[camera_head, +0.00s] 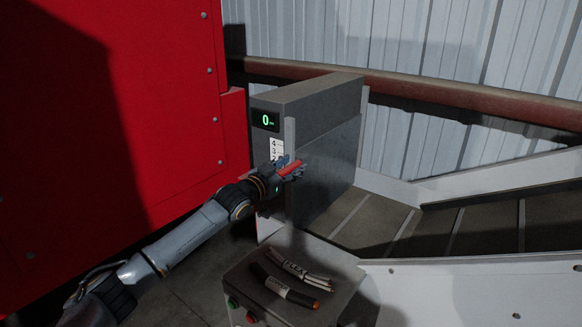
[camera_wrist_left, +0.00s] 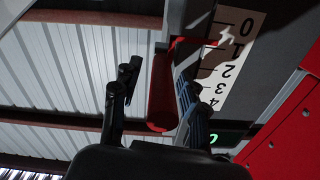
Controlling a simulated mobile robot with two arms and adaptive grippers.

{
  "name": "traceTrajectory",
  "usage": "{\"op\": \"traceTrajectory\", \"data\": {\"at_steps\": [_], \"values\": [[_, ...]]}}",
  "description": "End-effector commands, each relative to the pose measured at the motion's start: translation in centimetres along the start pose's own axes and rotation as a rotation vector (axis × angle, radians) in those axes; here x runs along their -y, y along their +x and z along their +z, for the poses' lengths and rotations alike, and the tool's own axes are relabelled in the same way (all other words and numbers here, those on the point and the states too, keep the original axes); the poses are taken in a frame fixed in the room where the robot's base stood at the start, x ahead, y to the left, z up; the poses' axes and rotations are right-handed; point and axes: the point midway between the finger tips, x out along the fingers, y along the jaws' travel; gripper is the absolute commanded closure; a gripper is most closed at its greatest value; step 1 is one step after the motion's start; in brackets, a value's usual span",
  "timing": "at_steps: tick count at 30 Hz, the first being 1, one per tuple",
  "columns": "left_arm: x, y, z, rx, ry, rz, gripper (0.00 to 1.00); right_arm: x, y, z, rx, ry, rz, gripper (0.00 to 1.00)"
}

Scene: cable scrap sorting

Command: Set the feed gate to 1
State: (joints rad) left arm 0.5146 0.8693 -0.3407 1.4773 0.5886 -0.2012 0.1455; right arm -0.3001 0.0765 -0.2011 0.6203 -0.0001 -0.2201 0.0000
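The grey feed gate housing (camera_head: 325,120) stands beside a red panel, and its green display (camera_head: 265,120) reads 0. A white number scale (camera_head: 276,150) runs down its front; in the wrist view the scale (camera_wrist_left: 228,65) shows 0 to 4, upside down. The red gate handle (camera_head: 291,168) also shows in the wrist view (camera_wrist_left: 162,95), with its bracket beside the 0 end of the scale. My left gripper (camera_head: 285,172) is at the handle; in the wrist view its fingers (camera_wrist_left: 155,88) stand on either side of it, with a gap on the left. My right gripper is not in view.
A control box (camera_head: 245,287) with a green and a red button stands below, with cable pieces (camera_head: 290,285) labelled FLEX on it. A conveyor (camera_head: 480,228) with pale side rails runs to the right. The red panel (camera_head: 165,90) is close on the left.

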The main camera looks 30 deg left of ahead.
Motion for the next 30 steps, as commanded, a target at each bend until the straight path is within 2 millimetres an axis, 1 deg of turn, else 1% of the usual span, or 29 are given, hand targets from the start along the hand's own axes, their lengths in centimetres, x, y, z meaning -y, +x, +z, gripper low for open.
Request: {"op": "traceTrajectory", "data": {"at_steps": [6, 10, 14, 24, 30], "values": [[0.0, -0.2, 0.1, 0.001, 0.000, 0.000, 0.57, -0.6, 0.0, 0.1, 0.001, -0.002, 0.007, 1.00], [0.0, -1.1, 0.2, 0.002, 0.000, 0.001, 0.57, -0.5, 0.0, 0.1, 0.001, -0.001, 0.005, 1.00], [-0.1, -3.0, 0.3, 0.004, 0.001, 0.002, 0.57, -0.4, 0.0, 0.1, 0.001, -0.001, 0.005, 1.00], [-0.1, -8.4, 0.2, 0.004, 0.000, 0.001, 0.57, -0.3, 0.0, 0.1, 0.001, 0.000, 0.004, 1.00], [-0.1, -10.8, 0.1, 0.002, 0.001, 0.001, 0.57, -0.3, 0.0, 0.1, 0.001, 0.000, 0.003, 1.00]]}}
